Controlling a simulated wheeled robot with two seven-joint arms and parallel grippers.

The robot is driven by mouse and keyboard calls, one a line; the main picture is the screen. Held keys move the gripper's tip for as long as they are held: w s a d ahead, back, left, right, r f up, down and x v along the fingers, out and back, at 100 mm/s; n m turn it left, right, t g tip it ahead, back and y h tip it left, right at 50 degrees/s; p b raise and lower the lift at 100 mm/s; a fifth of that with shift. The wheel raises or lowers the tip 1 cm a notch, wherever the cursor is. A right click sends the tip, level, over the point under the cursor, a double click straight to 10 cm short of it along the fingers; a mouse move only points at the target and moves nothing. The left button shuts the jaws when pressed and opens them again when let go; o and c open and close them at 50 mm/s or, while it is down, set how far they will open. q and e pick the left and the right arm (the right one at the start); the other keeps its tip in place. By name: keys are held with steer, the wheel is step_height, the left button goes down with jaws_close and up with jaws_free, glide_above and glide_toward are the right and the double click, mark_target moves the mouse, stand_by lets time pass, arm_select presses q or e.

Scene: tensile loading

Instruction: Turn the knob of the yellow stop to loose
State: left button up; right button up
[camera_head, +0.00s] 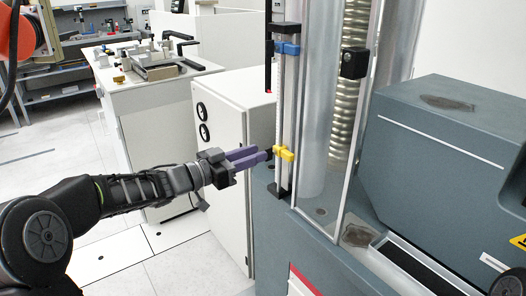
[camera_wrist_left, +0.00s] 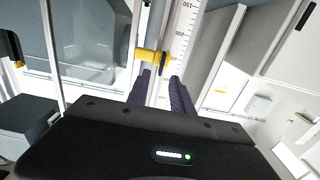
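The yellow stop (camera_head: 284,153) is clamped low on the upright scale rail (camera_head: 284,110) at the front of the machine. It also shows in the left wrist view (camera_wrist_left: 147,55), with a small dark knob (camera_wrist_left: 163,58) at its side. My left gripper (camera_head: 264,155) comes in from the left, with its purple fingertips close to the knob side of the stop. In the left wrist view its two fingers (camera_wrist_left: 161,80) stand apart, with the knob just ahead of the gap. Whether they touch the knob cannot be told. My right gripper is not in view.
A blue stop (camera_head: 287,48) sits higher on the same rail. A clear guard with a metal spiral column (camera_head: 347,100) stands right of it. A white cabinet (camera_head: 235,115) is behind my left gripper. A grey machine housing (camera_head: 440,150) fills the right. Floor is open at lower left.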

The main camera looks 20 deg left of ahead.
mark_target(270, 154)
arm_select(q)
steer(key=shift+x, duration=1.7)
steer(key=shift+c, duration=0.2)
jaws_close()
